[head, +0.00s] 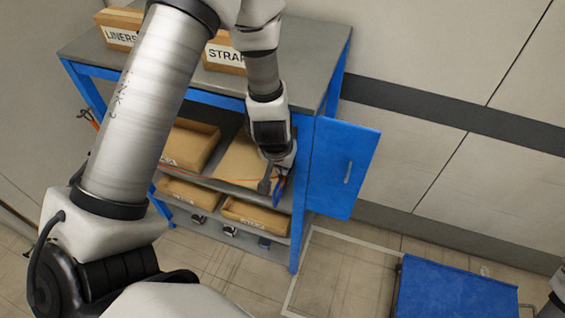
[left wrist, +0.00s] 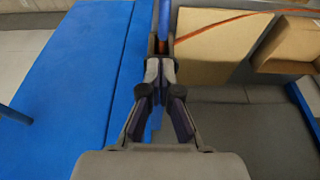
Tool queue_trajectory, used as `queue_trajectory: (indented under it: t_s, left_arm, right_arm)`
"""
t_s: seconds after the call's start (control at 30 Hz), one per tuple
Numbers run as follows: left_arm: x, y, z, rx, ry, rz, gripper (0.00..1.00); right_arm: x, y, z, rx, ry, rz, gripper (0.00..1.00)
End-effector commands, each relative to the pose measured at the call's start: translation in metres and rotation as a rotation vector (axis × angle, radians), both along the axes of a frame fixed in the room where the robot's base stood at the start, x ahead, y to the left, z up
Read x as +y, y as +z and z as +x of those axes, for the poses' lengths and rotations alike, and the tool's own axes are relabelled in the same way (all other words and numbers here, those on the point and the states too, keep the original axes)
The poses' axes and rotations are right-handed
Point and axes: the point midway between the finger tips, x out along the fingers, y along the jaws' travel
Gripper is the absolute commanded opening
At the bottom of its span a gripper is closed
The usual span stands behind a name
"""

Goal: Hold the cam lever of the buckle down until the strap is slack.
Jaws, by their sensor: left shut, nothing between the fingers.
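The orange strap (head: 233,179) runs across the front of the cardboard boxes on the shelf. It also shows at the top right of the left wrist view (left wrist: 222,25). My left gripper (head: 268,183) is at the right end of the shelf, by the blue upright, where the strap ends. A small blue part (head: 279,190) shows beside its fingers; I cannot tell whether it is the buckle's cam lever. In the left wrist view my left gripper (left wrist: 160,70) is shut and empty, its tips close to a dark part. The buckle is mostly hidden. My right gripper is out of view.
A blue cabinet door (head: 343,165) stands open right of the shelves. Boxes, one labelled LINERS (head: 119,36), stand on the bench top (head: 300,55). A blue flat-topped thing (head: 455,293) is at the bottom right. Bare floor lies between.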

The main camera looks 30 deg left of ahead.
Motion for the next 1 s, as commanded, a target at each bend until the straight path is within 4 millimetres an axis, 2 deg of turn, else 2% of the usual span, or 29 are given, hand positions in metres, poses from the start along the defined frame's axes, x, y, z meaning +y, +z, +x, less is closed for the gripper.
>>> queue_trajectory:
  t_s: [0.17, 0.27, 0.37, 0.5, 0.63, 0.8, 1.0]
  left_arm:
    - [-0.001, 0.027, 0.002, -0.001, -0.002, 0.0, 0.0]
    - [-0.003, 0.052, 0.004, -0.001, -0.005, 0.001, 0.0]
    - [-0.005, 0.065, -0.002, -0.003, -0.001, 0.0, 0.0]
    - [-0.007, 0.101, -0.012, -0.003, -0.002, 0.0, 0.0]
    - [-0.009, 0.125, -0.019, -0.002, -0.003, 0.0, 0.0]
    - [-0.01, 0.136, -0.023, 0.0, -0.003, 0.0, 0.0]
    - [-0.01, 0.135, -0.024, 0.0, -0.003, 0.0, 0.0]
  right_arm:
    - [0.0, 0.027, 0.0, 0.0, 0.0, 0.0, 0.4]
    - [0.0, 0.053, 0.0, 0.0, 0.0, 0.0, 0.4]
    - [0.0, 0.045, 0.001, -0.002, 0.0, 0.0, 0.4]
    - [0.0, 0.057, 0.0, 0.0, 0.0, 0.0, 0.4]
    - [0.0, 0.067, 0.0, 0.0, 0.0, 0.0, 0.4]
    - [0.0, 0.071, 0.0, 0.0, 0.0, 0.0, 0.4]
    - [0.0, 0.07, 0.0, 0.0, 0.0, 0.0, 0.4]
